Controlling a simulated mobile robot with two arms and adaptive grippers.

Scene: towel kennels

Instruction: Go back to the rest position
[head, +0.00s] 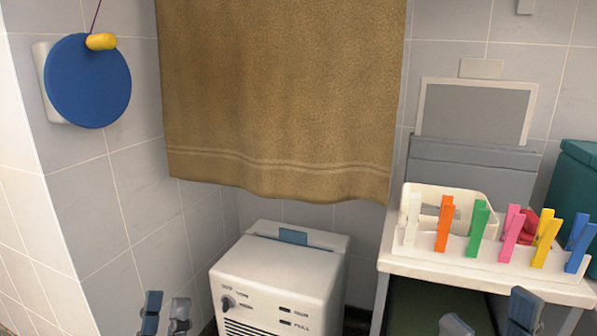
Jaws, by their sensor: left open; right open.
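My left gripper (166,306) shows at the bottom edge, left of the white appliance, with its two fingers apart and nothing between them. My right gripper (489,317) shows at the bottom edge in front of the white shelf, its fingers spread wide and empty. Only the fingertips of both grippers are in view; the arms are hidden below the frame. Neither gripper appears to hold anything.
A brown towel (280,90) hangs on the tiled wall above a white appliance (270,285) with a knob. A white shelf (480,276) bears a rack of coloured pegs (478,228). A blue disc (87,82) hangs at the left; a teal bin (577,185) stands right.

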